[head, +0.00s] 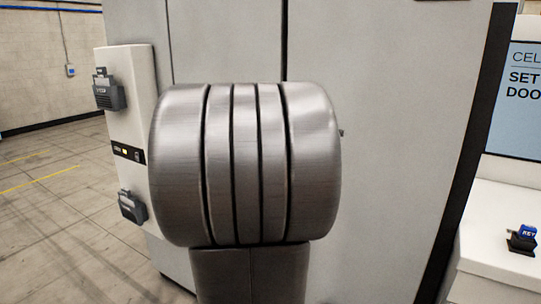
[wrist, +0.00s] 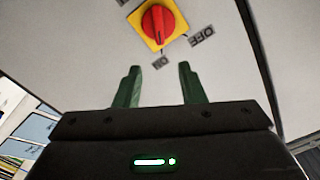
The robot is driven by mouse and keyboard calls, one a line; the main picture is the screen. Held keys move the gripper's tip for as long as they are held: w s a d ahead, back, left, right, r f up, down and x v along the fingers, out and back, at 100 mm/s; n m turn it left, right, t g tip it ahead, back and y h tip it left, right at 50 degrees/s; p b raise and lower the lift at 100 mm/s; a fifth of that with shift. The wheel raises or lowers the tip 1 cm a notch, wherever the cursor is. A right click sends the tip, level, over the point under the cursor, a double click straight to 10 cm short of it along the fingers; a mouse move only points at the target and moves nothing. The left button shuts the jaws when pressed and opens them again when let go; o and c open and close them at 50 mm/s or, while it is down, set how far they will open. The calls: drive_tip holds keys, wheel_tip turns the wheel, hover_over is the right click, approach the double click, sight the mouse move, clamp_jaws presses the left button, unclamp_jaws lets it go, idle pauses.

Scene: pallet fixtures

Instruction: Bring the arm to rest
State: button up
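My gripper (wrist: 158,84) shows in the wrist view with its two green fingers apart and nothing between them. Beyond the fingertips is a red rotary knob (wrist: 158,25) on a yellow plate, with labels ON and OFF beside it. The fingertips look apart from the knob. In the head view a large metal arm joint of mine fills the middle and hides what lies behind it, and my gripper does not show there.
A tall grey cabinet (head: 400,120) stands close in front of my arm. A white post (head: 140,80) with dark latches is at its left. At the right a white counter (head: 500,230) holds a small blue-and-black item (head: 522,238) under a sign (head: 520,95). Open floor (head: 60,190) lies left.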

drive_tip(key=p+x, duration=0.1)
drive_tip(key=x, duration=1.1)
